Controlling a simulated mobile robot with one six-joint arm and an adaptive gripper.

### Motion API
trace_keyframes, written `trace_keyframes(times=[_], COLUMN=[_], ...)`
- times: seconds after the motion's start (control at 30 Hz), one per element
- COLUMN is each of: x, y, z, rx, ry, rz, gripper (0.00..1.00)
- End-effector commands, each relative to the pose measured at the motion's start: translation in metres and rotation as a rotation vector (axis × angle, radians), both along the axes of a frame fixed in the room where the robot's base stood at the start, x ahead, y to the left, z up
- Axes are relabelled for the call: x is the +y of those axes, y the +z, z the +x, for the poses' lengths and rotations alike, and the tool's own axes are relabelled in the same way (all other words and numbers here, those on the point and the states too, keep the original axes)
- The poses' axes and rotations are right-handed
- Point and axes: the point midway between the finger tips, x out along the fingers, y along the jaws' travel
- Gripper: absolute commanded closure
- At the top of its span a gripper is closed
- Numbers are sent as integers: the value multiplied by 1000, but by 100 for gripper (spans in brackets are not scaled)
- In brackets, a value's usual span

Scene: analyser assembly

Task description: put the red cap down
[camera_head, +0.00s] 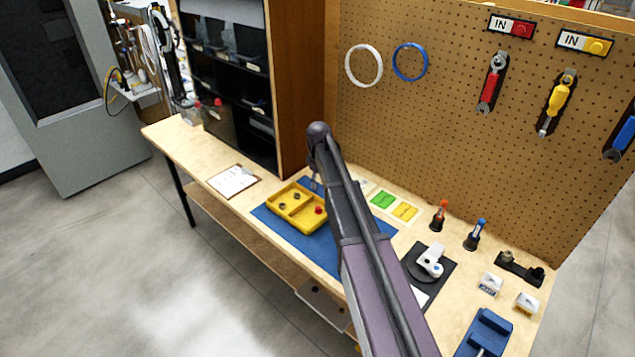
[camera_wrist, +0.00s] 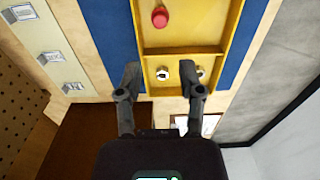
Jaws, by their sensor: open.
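The red cap (camera_head: 319,210) lies in the yellow tray (camera_head: 297,224), in its right-hand part. It also shows in the wrist view (camera_wrist: 160,17), inside the large compartment and well beyond my fingertips. My gripper (camera_wrist: 164,88) is open, with nothing between its fingers. Its fingertips appear over the edge of the tray's smaller compartment, where two small metallic parts (camera_wrist: 162,74) sit. The red cap is apart from both fingers. In the head view my arm hides most of the gripper, so its height above the tray is hard to tell.
The tray rests on a blue mat (camera_head: 268,215). Green and yellow cards (camera_head: 383,200), two screwdrivers (camera_head: 439,215) and a black plate with a white part (camera_head: 431,260) stand to the right. A clipboard (camera_head: 233,181) lies left. A pegboard (camera_head: 450,120) and dark shelf (camera_head: 235,90) rise behind.

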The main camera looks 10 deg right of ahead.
Motion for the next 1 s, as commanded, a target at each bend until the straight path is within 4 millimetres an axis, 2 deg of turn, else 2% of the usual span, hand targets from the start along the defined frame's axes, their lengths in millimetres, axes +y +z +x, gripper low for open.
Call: trace_keyframes(times=[0.4,0.57,0.67,0.77,1.0], x=[0,1,2,4,8], y=[0,0,0,0,0], z=[0,-14,-36,-70,-178], rx=[0,0,0,1,1], ry=[0,-22,-61,-124,-343], rz=[0,0,0,0,0], gripper=[51,51,51,51,51])
